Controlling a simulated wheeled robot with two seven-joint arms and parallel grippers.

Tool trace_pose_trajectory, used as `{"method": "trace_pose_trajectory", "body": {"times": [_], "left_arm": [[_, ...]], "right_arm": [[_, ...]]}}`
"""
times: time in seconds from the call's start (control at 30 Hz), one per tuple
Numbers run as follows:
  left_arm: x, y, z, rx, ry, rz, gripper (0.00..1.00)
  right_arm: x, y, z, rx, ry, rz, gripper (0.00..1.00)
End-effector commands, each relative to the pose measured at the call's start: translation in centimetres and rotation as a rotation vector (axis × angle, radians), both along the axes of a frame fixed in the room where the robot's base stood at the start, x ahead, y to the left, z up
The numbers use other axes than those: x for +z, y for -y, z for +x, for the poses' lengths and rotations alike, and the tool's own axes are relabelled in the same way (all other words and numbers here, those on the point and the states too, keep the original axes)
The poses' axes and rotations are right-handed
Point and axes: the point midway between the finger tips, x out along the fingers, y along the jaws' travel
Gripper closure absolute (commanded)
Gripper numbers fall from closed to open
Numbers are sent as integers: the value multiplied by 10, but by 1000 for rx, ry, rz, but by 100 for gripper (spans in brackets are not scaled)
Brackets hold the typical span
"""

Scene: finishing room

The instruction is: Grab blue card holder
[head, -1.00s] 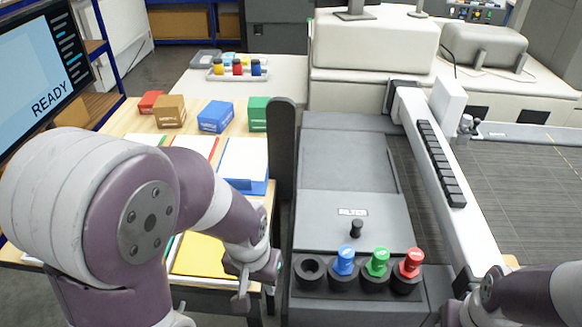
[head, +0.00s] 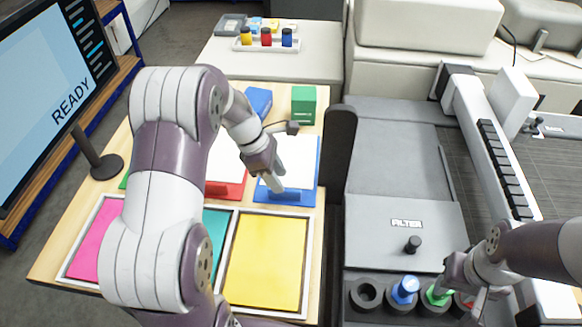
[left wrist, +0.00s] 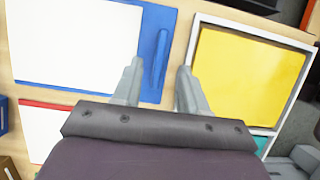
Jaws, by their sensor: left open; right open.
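The blue card holder (head: 313,172) is a flat blue board with a white sheet and a raised blue grip bar along its near edge. It lies on the wooden table, and also shows in the left wrist view (left wrist: 149,92). My left gripper (head: 274,178) is above its near part, pointing down. In the left wrist view my open left fingers (left wrist: 159,70) are on either side of the grip bar, with no clear contact; their height above it is hard to tell. My right gripper (head: 462,293) is beside the green knob, partly hidden, away from the holder.
A red holder (head: 227,191) lies to the left, partly behind my left arm. Framed trays, one yellow (head: 266,262) and one pink (head: 90,240), lie nearer. Blue (head: 258,101) and green (head: 304,104) boxes stand behind. A dark upright panel (head: 340,140) borders the table's right side.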

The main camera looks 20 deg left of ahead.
Motion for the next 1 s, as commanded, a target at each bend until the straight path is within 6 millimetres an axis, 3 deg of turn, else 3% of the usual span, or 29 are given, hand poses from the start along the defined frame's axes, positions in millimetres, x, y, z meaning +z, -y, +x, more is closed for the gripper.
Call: {"method": "trace_pose_trajectory", "body": {"times": [0.1, 0.23, 0.47, 0.53, 0.6, 0.63, 1.0], "left_arm": [[-17, 9, -2, -1, -7, -1, 57], [-38, 15, 0, -1, -4, 0, 57], [-43, 16, 1, 0, -1, 1, 57], [-43, 16, 1, -1, -1, 1, 74], [-43, 16, 1, -1, -1, 1, 96], [-43, 16, 1, -1, -1, 1, 100], [-40, 14, 1, -1, 1, 1, 100]], "right_arm": [[16, 0, 0, 0, 1, 0, 57], [18, 0, 0, 0, 1, 0, 57], [17, 0, 0, 0, 0, 0, 57], [17, 0, 0, 0, 0, 0, 57], [17, 0, 0, 0, 0, 0, 57], [17, 0, 0, 0, 0, 0, 57], [15, 0, 0, 0, 0, 0, 57]]}}
